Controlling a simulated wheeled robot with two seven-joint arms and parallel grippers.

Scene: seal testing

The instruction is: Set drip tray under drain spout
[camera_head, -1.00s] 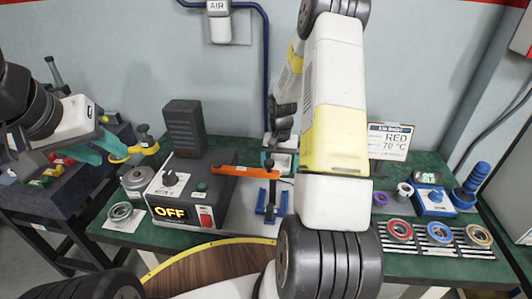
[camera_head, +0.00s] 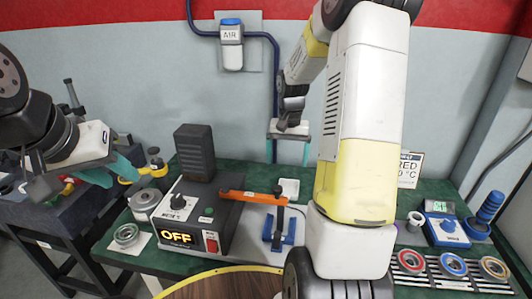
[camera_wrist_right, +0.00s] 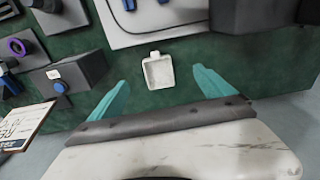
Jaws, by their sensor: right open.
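A small white drip tray (camera_head: 289,189) lies on the green bench top, right of the orange bar's end. In the right wrist view the tray (camera_wrist_right: 158,71) lies ahead of and between the fingertips, apart from both. My right gripper (camera_head: 290,157) is open and empty, pointing down above the back of the bench. Its teal fingers (camera_wrist_right: 158,90) are spread wide. My left gripper (camera_head: 112,174) has teal fingers apart near a yellow handle at the left; I cannot tell if it touches it. I cannot make out the drain spout clearly.
A control box (camera_head: 186,228) reading OFF stands left of an orange bar (camera_head: 252,197) on a blue-footed post (camera_head: 279,232). A round metal pot (camera_head: 145,203) stands left of the box. Coloured rings (camera_head: 453,265) and a blue device (camera_head: 445,230) are at the right. My right arm hides the middle right.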

